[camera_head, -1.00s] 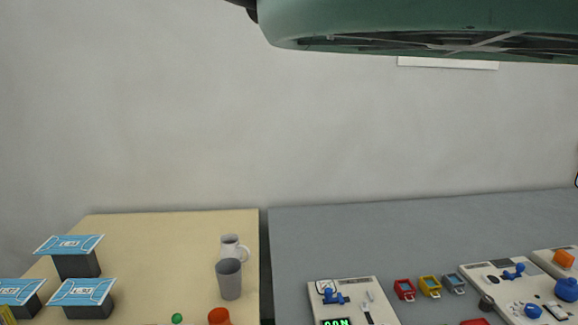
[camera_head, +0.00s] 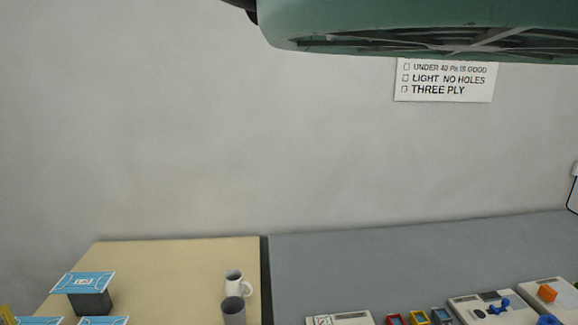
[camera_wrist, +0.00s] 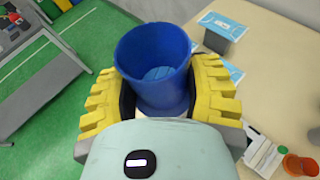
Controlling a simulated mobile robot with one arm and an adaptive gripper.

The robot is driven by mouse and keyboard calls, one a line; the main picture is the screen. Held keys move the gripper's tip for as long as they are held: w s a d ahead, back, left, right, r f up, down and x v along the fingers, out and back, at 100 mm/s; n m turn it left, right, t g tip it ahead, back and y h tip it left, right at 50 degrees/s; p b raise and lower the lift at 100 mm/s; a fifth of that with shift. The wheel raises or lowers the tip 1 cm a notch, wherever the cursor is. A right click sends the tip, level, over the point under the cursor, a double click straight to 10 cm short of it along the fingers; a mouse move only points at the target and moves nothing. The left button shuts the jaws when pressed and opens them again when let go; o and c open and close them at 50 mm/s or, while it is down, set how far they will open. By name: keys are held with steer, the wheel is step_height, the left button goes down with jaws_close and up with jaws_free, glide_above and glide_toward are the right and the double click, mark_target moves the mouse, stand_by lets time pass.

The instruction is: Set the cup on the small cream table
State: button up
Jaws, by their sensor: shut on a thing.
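My gripper (camera_wrist: 160,95) has yellow ribbed fingers, shut on both sides of a blue cup (camera_wrist: 153,45) in the wrist view. Neither my gripper nor the blue cup shows in the head view.
On the cream table stand a white mug (camera_head: 234,282), a grey cup (camera_head: 233,311), blue-topped blocks (camera_head: 84,285) and an orange item (camera_wrist: 300,165). A grey table (camera_head: 400,260) with devices adjoins on the right. Green floor (camera_wrist: 75,50) shows left in the wrist view.

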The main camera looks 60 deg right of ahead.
step_height(320, 180, up, 26)
steer(key=p, duration=2.4)
steer(key=shift+r+p, duration=0.25)
steer(key=shift+p, duration=0.05)
